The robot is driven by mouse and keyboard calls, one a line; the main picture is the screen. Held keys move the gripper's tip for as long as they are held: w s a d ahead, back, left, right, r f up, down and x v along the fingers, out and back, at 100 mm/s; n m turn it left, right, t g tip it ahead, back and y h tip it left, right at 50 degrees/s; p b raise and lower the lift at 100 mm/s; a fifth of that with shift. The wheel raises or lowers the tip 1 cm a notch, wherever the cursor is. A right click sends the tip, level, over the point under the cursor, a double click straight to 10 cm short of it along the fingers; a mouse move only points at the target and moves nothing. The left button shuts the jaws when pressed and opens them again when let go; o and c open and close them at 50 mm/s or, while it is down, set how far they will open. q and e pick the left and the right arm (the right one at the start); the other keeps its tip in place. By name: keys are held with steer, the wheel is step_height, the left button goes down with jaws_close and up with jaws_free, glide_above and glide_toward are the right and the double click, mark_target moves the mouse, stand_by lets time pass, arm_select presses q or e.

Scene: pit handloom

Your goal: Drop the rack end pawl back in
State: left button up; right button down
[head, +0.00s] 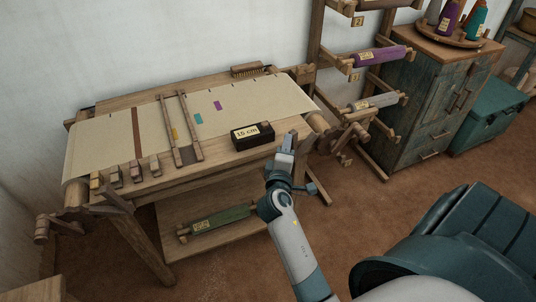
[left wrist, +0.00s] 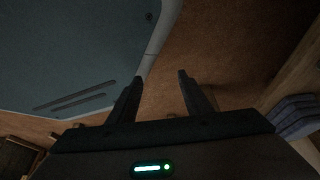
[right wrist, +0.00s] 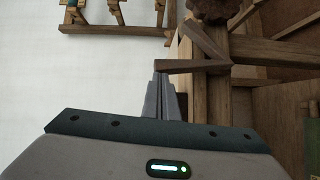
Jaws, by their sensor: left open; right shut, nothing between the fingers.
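My right gripper (head: 291,138) is at the loom's right front corner, in front of the cloth roller's end. In the right wrist view its fingers (right wrist: 160,78) are shut together and empty. Their tips are close to the free end of a dark wooden bar, which looks like the pawl (right wrist: 195,66); I cannot tell whether they touch. The bar runs sideways toward a round brown roller end or wheel (right wrist: 208,8), and whether it sits in any teeth is unclear. My left gripper (left wrist: 160,80) is open and empty over the floor, outside the head view.
The loom (head: 190,165) carries cream cloth (head: 240,101), a black box marked 15 cm (head: 253,136) and a brush (head: 247,70). A rack with a purple roll (head: 380,56) and a grey roll (head: 375,101) stands at right, beside a cabinet (head: 430,90). A green roll (head: 222,219) lies on the lower shelf.

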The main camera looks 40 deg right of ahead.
mark_target(296, 138)
steer(key=p, duration=0.1)
steer(key=d+m+p, duration=0.1)
steer(key=d+r+y+p, duration=0.1)
steer(key=shift+s+d+r+g, duration=0.1)
steer(key=shift+s+d+g, duration=0.05)
steer(key=shift+s+g, duration=0.15)
steer(key=shift+d+m, duration=0.2)
steer(key=shift+m, duration=0.2)
arm_select(q)
steer(key=s+a+r+g+p, duration=0.1)
steer(key=s+a, duration=0.1)
steer(key=s, duration=0.3)
steer(key=s+a+g+y, duration=0.1)
steer(key=s+a+g, duration=0.1)
steer(key=s, duration=0.4)
steer(key=shift+s+a+r+p, duration=0.3)
steer(key=shift+r+p, duration=0.1)
arm_select(e)
steer(key=shift+s+d, duration=0.2)
steer(key=shift+d, duration=0.55)
steer(key=shift+s, duration=0.1)
